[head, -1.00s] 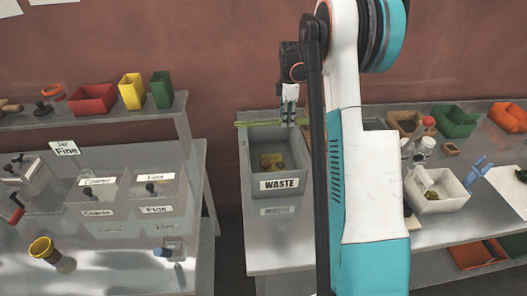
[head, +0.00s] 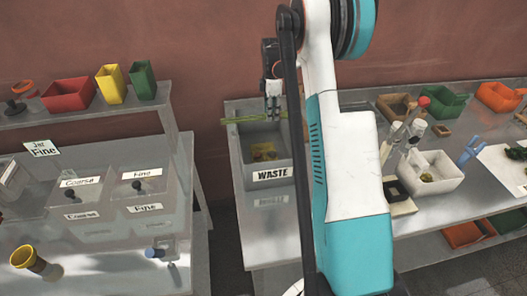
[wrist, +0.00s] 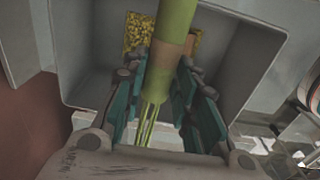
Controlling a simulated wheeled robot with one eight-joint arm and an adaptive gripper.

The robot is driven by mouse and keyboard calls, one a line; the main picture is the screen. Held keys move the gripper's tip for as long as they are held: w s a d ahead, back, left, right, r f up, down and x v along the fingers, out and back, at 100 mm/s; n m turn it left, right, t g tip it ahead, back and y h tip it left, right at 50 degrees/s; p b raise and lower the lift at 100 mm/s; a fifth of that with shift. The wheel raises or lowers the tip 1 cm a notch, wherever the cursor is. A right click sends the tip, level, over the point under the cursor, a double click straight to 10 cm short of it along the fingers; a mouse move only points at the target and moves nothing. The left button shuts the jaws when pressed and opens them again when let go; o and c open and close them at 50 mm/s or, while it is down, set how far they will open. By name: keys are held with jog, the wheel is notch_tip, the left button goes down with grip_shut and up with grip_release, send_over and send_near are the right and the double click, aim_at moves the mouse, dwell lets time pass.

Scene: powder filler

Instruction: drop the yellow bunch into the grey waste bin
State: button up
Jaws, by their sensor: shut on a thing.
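My gripper (head: 273,116) is shut on the yellow bunch, a slim yellow-green bundle of stalks (head: 241,120). In the wrist view the bunch (wrist: 175,35) runs between the fingers (wrist: 164,105), with a brownish band around it and thin loose strands at the near end. The grey waste bin (head: 285,160), labelled WASTE, stands on the metal table below the gripper. The bunch lies crosswise near the bin's far rim in the head view; its exact height above the rim is unclear. Part of the bin is hidden by my arm.
Yellow lumps (head: 264,153) lie on the bin's floor. A white tray (head: 440,188), a bottle and blue tool (head: 470,150) stand to the right. A left bench holds clear Coarse and Fine boxes (head: 143,188); coloured bins stand on its shelf.

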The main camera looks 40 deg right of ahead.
jog(key=o, duration=1.1)
jog(key=shift+c, duration=0.2)
notch_tip(320, 180, up, 12)
